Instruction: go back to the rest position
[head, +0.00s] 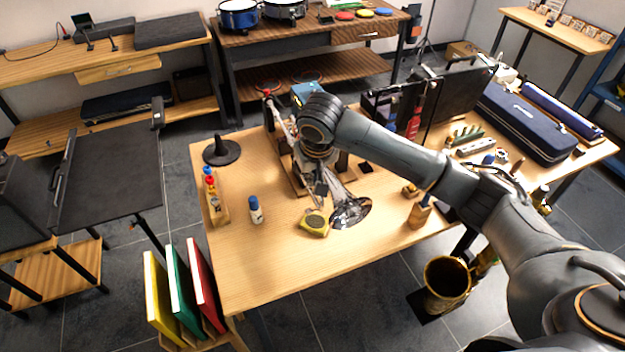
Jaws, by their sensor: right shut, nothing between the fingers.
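My right arm reaches in from the right across the wooden table (260,275). My right gripper (321,196) points down over the middle of the table and is shut and empty. It is close to a silver instrument with a flared bell (351,212); I cannot tell whether they touch. My right wrist and forearm hide part of this instrument and the table behind it. My left gripper is not in view.
A yellow round-faced item (314,223), a white bottle with a blue cap (256,210), a wooden rack (217,205) and a black cone stand (221,151) surround the gripper. A dark blue case (525,122) lies at right. The table's front left is clear.

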